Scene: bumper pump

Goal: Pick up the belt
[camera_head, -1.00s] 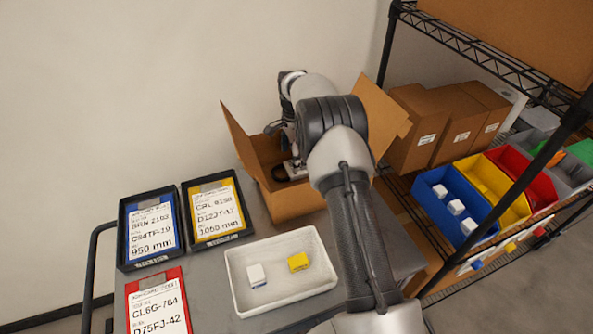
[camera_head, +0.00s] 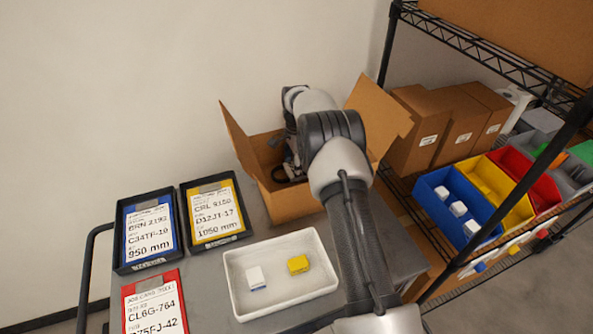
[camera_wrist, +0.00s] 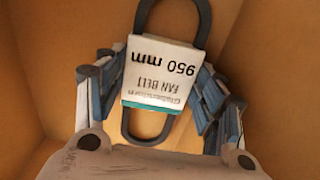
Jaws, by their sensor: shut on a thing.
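The belt (camera_wrist: 165,72) is a dark loop with a white sleeve reading "950 mm" and "FAN BELT". In the wrist view its loop sticks out above and below the sleeve. My gripper (camera_wrist: 157,75) is shut on the belt, with one finger on each side of the sleeve. In the head view my gripper (camera_head: 290,148) is at the open cardboard box (camera_head: 293,203), mostly hidden by my arm. A dark piece of the belt (camera_head: 292,172) shows below it, at the box opening. Brown cardboard walls surround the belt in the wrist view.
A white tray (camera_head: 282,304) with a white block and a yellow block sits on the grey cart. Blue, yellow and red job cards (camera_head: 150,232) lie to its left. A rack (camera_head: 540,160) with bins and boxes stands right. The box flaps stand open.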

